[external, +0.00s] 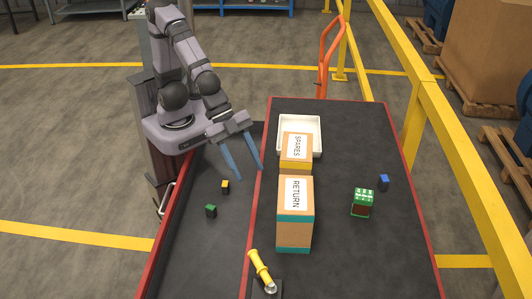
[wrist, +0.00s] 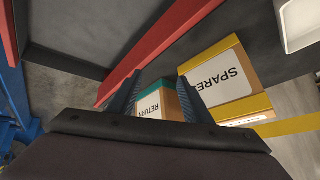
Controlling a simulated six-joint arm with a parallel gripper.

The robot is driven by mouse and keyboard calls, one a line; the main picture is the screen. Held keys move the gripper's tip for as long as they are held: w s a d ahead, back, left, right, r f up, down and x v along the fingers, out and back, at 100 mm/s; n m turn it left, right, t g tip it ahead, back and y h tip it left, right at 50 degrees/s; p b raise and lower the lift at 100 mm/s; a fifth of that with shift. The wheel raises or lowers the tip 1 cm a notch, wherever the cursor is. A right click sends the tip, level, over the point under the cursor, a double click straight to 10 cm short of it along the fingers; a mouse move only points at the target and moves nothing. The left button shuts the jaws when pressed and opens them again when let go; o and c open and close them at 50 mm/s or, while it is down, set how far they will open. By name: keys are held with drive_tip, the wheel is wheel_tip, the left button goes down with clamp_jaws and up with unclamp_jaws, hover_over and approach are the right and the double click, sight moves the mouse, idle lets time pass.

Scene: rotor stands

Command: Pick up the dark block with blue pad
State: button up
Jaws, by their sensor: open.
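The dark block with a blue pad (external: 384,183) sits on the right part of the dark tabletop, just right of a green-and-white crate. My gripper (external: 250,173) is open and empty, its two blue fingers apart above the left part of the table. The blue-pad block is well to its right, beyond the boxes. In the wrist view the open fingers (wrist: 159,82) show with the boxes beyond them, and the blue-pad block is not visible there.
The SPARES box (external: 296,147) and RETURN box (external: 295,223) stand between. A white tray (external: 313,122) is behind. The green crate (external: 362,202) stands near the blue-pad block. Yellow-pad (external: 225,188) and green-pad (external: 211,211) blocks lie left; a yellow-handled tool (external: 261,268) is in front.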

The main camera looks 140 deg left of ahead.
sight(381, 183)
drive_tip(key=w+a+r+m+t, duration=0.15)
drive_tip(key=w+r+t, duration=0.55)
drive_tip(key=w+r, duration=0.75)
drive_tip(key=w+a+f+h+b, duration=0.1)
drive_tip(key=a+f, duration=0.4)
drive_tip(key=a, duration=0.6)
drive_tip(key=w+a+f+n+b, duration=0.1)
drive_tip(key=a+f, duration=0.4)
drive_tip(key=a, duration=0.6)
drive_tip(key=w+a+f+n+h+b, duration=0.1)
drive_tip(key=a+f, duration=0.4)
drive_tip(key=a, duration=0.6)
drive_tip(key=shift+w+f+n+g+h+b, duration=0.25)
drive_tip(key=shift+w+g+h+b, duration=0.1)
drive_tip(key=shift+b, duration=0.15)
drive_tip(key=shift+s+d+f+m+h, duration=0.35)
drive_tip(key=shift+d+f+m, duration=0.05)
drive_tip(key=shift+p+x, duration=0.95)
drive_tip(key=shift+x, duration=0.75)
drive_tip(key=shift+p+x, duration=0.9)
drive_tip(key=shift+x, duration=1.1)
